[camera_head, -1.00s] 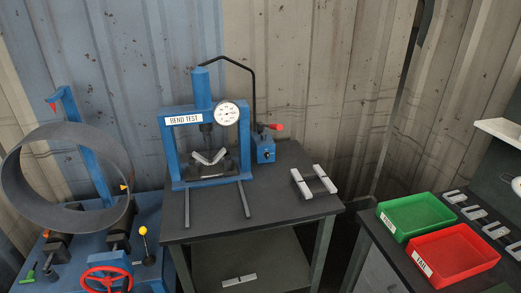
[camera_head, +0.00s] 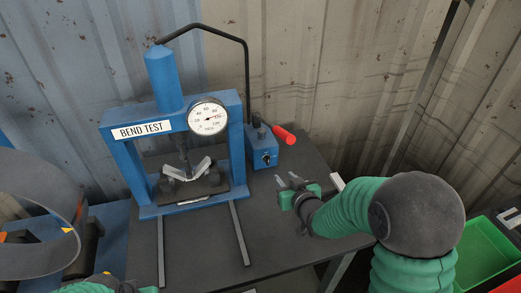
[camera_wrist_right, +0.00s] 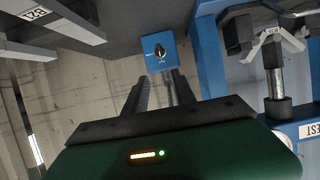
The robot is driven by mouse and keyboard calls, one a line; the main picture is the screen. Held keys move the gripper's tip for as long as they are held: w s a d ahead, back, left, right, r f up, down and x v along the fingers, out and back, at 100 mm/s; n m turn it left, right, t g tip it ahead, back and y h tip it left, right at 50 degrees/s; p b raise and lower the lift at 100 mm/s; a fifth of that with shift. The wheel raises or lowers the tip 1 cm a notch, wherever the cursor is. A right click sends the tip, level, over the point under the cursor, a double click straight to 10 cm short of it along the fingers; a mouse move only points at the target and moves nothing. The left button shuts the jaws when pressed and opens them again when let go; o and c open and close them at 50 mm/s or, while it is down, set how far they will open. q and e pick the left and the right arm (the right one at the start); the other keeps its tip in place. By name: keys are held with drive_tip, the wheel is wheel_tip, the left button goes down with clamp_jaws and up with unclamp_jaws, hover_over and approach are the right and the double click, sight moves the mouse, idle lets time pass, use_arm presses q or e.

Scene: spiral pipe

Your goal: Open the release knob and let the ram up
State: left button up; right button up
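The blue press frame (camera_head: 134,165) marked BEND TEST has a round dial gauge (camera_head: 208,116). Its dark ram (camera_head: 185,148) reaches down into a V-bent metal strip (camera_head: 203,168). The blue pump box (camera_head: 258,148) beside it has a red-ended lever (camera_head: 283,134) and a small black release knob (camera_head: 266,158). The knob also shows in the right wrist view (camera_wrist_right: 160,50). My right gripper (camera_head: 286,181) is open and empty, in front of the box and apart from the knob. My left gripper (camera_head: 105,282) is partly seen at the bottom edge; its fingers are unclear.
Light metal strips lie beside my right gripper, one labelled in the wrist view (camera_wrist_right: 38,14). Two rails (camera_head: 240,233) stick out from the press over the dark table (camera_head: 200,262). A green tray (camera_head: 485,255) stands at right, and a grey pipe ring (camera_head: 25,190) at left.

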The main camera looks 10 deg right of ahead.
sight(268, 159)
drive_tip(key=x, duration=1.5)
drive_tip(key=shift+w+p, duration=0.15)
drive_tip(key=shift+p, duration=0.15)
drive_tip(key=shift+w+a+f, duration=0.15)
drive_tip(key=shift+w, duration=0.3)
clamp_jaws()
